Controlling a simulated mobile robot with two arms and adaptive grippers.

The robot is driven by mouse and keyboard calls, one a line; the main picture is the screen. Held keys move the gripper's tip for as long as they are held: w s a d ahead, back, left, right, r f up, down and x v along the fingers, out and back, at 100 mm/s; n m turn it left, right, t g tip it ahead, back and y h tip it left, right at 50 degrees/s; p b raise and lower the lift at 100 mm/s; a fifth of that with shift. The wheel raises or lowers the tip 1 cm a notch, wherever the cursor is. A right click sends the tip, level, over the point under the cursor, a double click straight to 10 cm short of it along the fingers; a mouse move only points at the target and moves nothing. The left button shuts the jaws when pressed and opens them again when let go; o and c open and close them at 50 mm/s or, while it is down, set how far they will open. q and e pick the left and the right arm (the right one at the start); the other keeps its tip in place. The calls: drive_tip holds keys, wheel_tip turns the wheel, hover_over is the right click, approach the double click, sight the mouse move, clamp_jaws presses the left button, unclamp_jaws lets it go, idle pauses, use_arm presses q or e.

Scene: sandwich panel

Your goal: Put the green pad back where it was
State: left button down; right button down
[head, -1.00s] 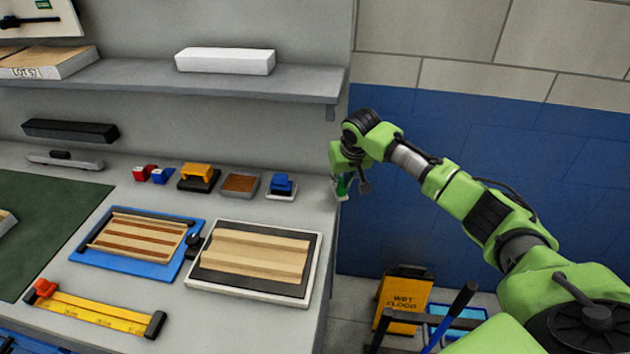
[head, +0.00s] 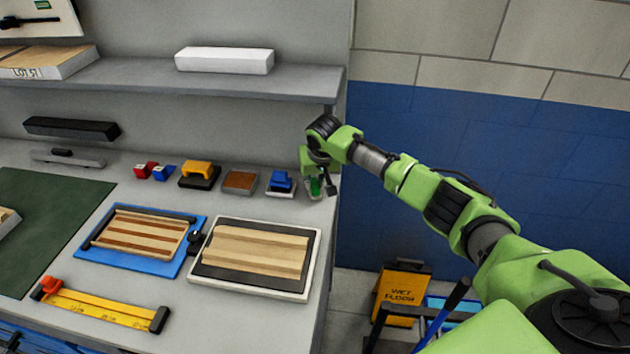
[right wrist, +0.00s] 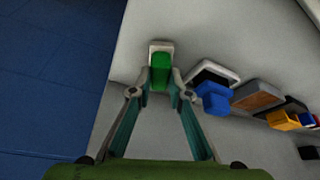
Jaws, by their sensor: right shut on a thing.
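The green pad (right wrist: 159,75) is between the two fingertips of my right gripper (right wrist: 160,88) in the right wrist view. The gripper is shut on it. A pale rim (right wrist: 160,46) shows around the pad's far end; I cannot tell whether it is part of the pad or lies under it. In the head view my right gripper (head: 316,180) is at the bench's right end, just right of a blue pad in a white tray (head: 281,183). The green pad (head: 315,187) is partly hidden there by the fingers. I cannot tell whether it touches the bench. My left gripper is not in view.
A brown pad (head: 240,182), a yellow-handled block (head: 197,174) and red and blue blocks (head: 163,172) continue the row leftward. A framed wooden panel (head: 254,253) lies in front. The shelf (head: 190,82) overhangs behind. The bench's right edge is close.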

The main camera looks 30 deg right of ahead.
drive_tip(key=c, duration=1.9)
unclamp_jaws()
drive_tip(key=shift+a, duration=0.1)
drive_tip(key=shift+s+r, duration=0.1)
drive_tip(key=shift+r, duration=0.3)
drive_tip(key=s+a+r+b, duration=0.1)
drive_tip(key=s+r, duration=0.1)
drive_tip(key=s, duration=0.4)
drive_tip(key=s+a+r+b, duration=0.2)
drive_tip(key=s, duration=0.5)
drive_tip(key=shift+s+a, duration=0.15)
drive_tip(key=shift+a, duration=0.05)
drive_tip(key=shift+f, duration=0.1)
